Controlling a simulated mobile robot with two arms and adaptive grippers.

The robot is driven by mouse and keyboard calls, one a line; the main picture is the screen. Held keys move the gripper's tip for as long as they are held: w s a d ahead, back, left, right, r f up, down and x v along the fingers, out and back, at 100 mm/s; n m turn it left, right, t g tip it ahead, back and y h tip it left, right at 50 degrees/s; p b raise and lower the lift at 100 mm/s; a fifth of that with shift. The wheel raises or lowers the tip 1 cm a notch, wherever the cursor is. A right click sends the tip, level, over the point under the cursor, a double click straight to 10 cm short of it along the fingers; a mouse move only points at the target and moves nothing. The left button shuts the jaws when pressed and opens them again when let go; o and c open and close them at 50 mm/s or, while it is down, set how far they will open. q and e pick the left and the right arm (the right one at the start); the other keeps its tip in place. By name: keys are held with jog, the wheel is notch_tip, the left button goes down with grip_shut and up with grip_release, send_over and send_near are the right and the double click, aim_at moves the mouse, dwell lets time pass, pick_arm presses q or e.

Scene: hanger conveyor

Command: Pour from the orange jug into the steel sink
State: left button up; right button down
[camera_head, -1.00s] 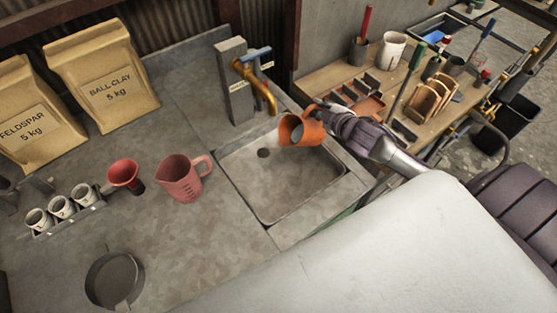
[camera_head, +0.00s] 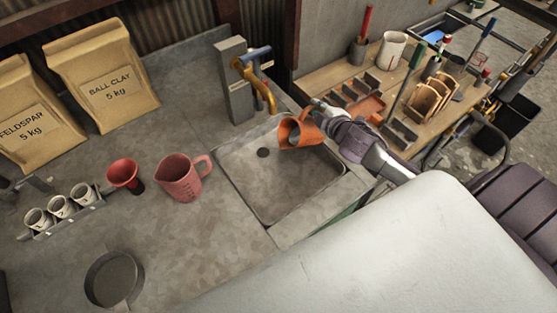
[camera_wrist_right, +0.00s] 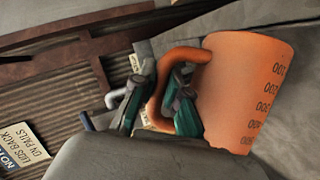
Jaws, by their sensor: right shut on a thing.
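The orange jug (camera_head: 291,134) is held over the steel sink (camera_head: 262,202), near its back right side. It is tipped, with its mouth toward the left and down. No liquid stream can be made out. My right gripper (camera_head: 318,113) is shut on the jug's handle. In the right wrist view the fingers (camera_wrist_right: 160,100) close around the handle of the orange jug (camera_wrist_right: 245,95), whose side has printed marks. The sink basin looks empty, with a dark drain toward the back left. My left gripper is not in view.
A brass tap (camera_head: 258,85) on a grey post (camera_head: 234,85) stands behind the sink. A pink measuring jug (camera_head: 181,181) and a red funnel (camera_head: 124,174) stand left of it. A bench (camera_head: 325,75) with tools is at the back right.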

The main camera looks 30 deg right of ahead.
jog(key=shift+a+r, duration=0.1)
jog(key=shift+a, duration=0.1)
dwell(0.4)
jog(key=shift+a+n+b, duration=0.35)
jog(key=shift+a+n, duration=0.1)
jog(key=shift+n, duration=0.05)
jog(key=shift+h, duration=0.4)
jog(key=shift+s+a+f+n+t+b, duration=0.1)
jog(key=shift+a+f+n+t+b, duration=0.1)
jog(key=shift+a+n+t+b, duration=0.1)
jog(key=shift+a, duration=0.25)
